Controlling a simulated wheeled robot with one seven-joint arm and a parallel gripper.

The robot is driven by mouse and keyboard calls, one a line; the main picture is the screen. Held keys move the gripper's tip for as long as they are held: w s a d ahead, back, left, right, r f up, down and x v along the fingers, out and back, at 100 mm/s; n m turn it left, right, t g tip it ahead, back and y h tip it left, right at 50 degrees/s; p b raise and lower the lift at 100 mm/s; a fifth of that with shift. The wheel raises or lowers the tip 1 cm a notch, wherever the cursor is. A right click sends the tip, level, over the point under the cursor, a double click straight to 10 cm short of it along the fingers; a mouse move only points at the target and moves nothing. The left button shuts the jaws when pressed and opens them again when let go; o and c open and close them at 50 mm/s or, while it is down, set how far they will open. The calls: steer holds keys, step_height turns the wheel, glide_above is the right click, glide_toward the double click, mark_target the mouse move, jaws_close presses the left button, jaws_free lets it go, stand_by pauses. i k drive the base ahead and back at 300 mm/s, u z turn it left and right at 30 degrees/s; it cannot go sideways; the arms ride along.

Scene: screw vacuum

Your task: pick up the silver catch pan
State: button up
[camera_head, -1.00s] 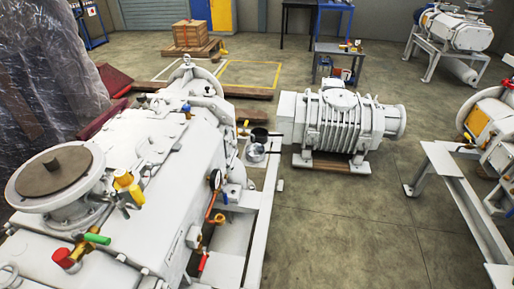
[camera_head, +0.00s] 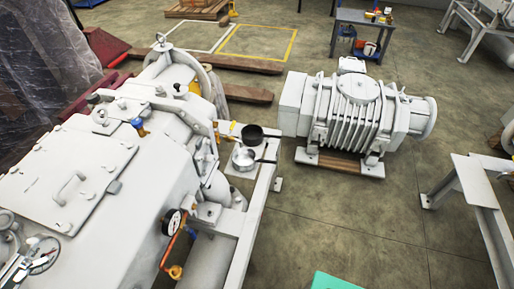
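A ribbed white blower (camera_head: 350,115) stands on wooden skids to the right. A grey frame (camera_head: 468,195) stands at the right edge. Floor between them is open. A teal shape (camera_head: 335,281) shows at the bottom edge. A gauge (camera_head: 172,222) and valves project from the pump.

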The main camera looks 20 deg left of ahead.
mark_target(245, 160)
steer(key=z, duration=0.05)
steer(key=i, duration=1.25)
steer(key=u, duration=1.45)
